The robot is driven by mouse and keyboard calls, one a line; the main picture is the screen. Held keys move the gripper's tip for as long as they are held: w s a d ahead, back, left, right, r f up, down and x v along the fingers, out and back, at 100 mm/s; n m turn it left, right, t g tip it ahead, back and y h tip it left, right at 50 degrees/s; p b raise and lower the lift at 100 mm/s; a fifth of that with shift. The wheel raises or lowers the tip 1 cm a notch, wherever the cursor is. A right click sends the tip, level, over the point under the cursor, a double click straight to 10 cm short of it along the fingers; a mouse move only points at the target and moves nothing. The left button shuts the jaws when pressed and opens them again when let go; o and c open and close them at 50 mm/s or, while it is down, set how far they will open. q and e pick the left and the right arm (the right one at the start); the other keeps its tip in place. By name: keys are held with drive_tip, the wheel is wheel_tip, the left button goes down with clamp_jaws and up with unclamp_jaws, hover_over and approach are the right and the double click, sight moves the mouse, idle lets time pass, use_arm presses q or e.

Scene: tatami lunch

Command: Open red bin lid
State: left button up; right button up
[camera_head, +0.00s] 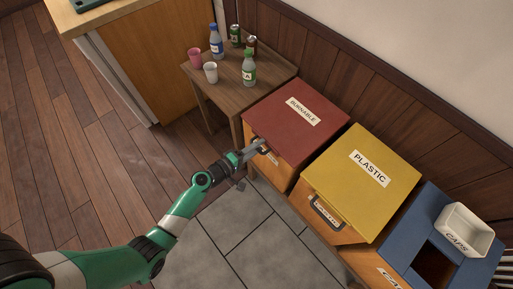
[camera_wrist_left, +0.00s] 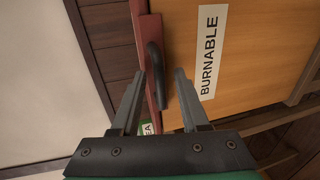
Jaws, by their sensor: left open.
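The red bin lid (camera_head: 297,122) is shut on the wooden bin and carries a BURNABLE label. My left gripper (camera_head: 262,146) is at the front edge of this lid, by its dark handle. In the left wrist view the lid's red edge (camera_wrist_left: 150,60) and the black handle (camera_wrist_left: 156,75) show, with the handle between the two fingers of my left gripper (camera_wrist_left: 158,85). The fingers are open and apart, one on each side of the handle. Whether either finger touches it, I cannot tell. My right gripper is not in view.
A yellow PLASTIC bin lid (camera_head: 362,183) is shut beside the red one. A blue bin (camera_head: 425,235) with an opening and a white CAPS tray (camera_head: 465,231) stands further right. A small wooden table (camera_head: 226,86) holds bottles, cans and cups. Tiled floor is clear in front.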

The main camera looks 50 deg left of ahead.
use_arm(q)
clamp_jaws()
idle(1.4)
